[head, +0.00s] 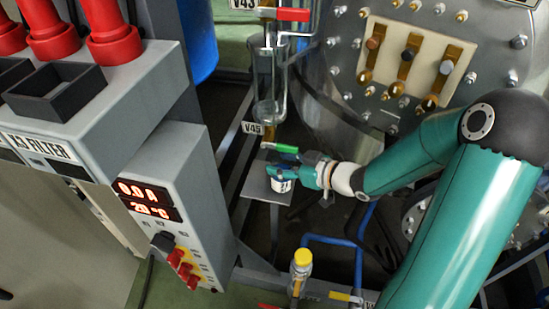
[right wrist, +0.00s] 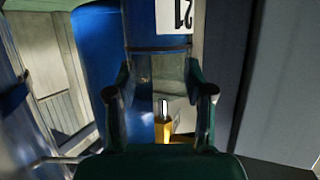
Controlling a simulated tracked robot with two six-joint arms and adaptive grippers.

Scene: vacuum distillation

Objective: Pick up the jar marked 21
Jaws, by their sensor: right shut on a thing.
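The jar marked 21 (head: 281,185) is a small vessel with a white label, at the small grey plate below the glass column in the head view. In the right wrist view its white label (right wrist: 176,16) reads 21, and its clear body is between my fingers. My right gripper (head: 287,164) reaches it from the right and is shut on it. It also shows in the right wrist view (right wrist: 161,92). The fingers hide part of the jar, and I cannot tell whether it touches the plate. My left gripper is not in view.
The grey plate (head: 259,189) is under the V45 valve (head: 268,133) and glass column (head: 268,85). A steel vessel (head: 345,125) stands behind. The control box (head: 165,195) is left.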

